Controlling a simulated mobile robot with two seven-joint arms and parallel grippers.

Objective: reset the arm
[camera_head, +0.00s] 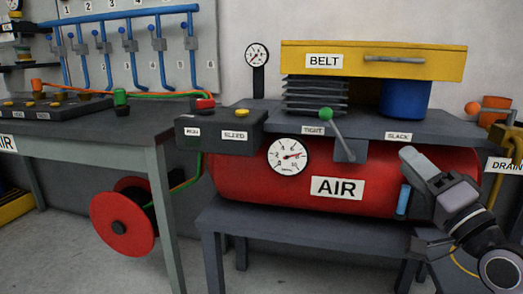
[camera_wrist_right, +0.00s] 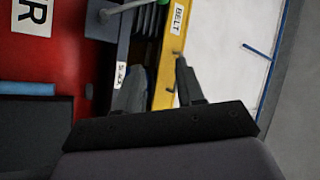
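My right gripper (camera_head: 412,160) is in front of the right part of the red AIR tank (camera_head: 240,180), below the SLACK label. In the right wrist view its two fingers (camera_wrist_right: 160,85) stand apart with a gap between them, and nothing is held. Behind the fingers, that view shows the yellow BELT drawer (camera_wrist_right: 172,45) and the SLACK label (camera_wrist_right: 119,76). My left arm and left gripper are not in view. The lever with a green knob (camera_head: 326,113) leans between TIGHT and SLACK, apart from my gripper.
A round gauge (camera_head: 288,156) is on the tank front. A short blue bar (camera_head: 403,200) stands close to my right gripper. A blue cylinder (camera_head: 405,100) sits under the drawer. A dark bench (camera_head: 90,122) and red reel (camera_head: 123,224) are left. Floor shows in front.

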